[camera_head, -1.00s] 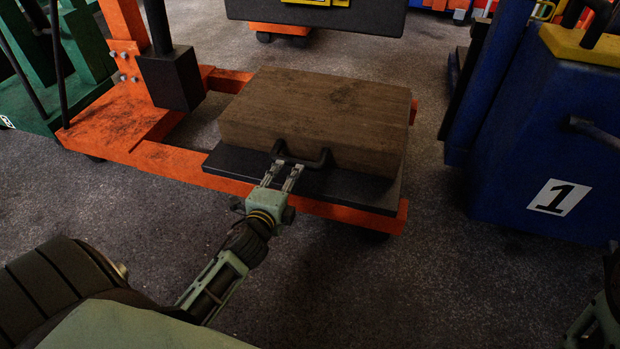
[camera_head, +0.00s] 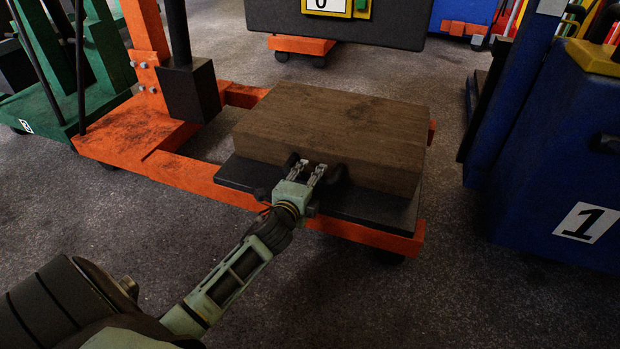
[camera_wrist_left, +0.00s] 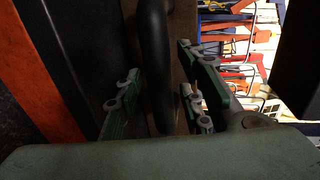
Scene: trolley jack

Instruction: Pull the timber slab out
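The brown timber slab (camera_head: 335,125) lies flat on a black plate (camera_head: 375,207) on the orange trolley jack (camera_head: 190,178). A black handle (camera_head: 338,174) is on the slab's near side. My left gripper (camera_head: 313,168) is at the handle, its fingers reaching toward the slab. In the left wrist view, the handle (camera_wrist_left: 156,65) stands between the spread fingers of my left gripper (camera_wrist_left: 160,85), with a gap visible on the right side. The fingers hide the handle's middle in the head view. My right gripper is not in view.
A blue machine (camera_head: 545,170) marked 1 stands to the right. A green machine (camera_head: 50,90) stands at the left and a dark-bodied one (camera_head: 335,25) behind. A black block (camera_head: 190,92) hangs left of the slab. Floor in front is clear.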

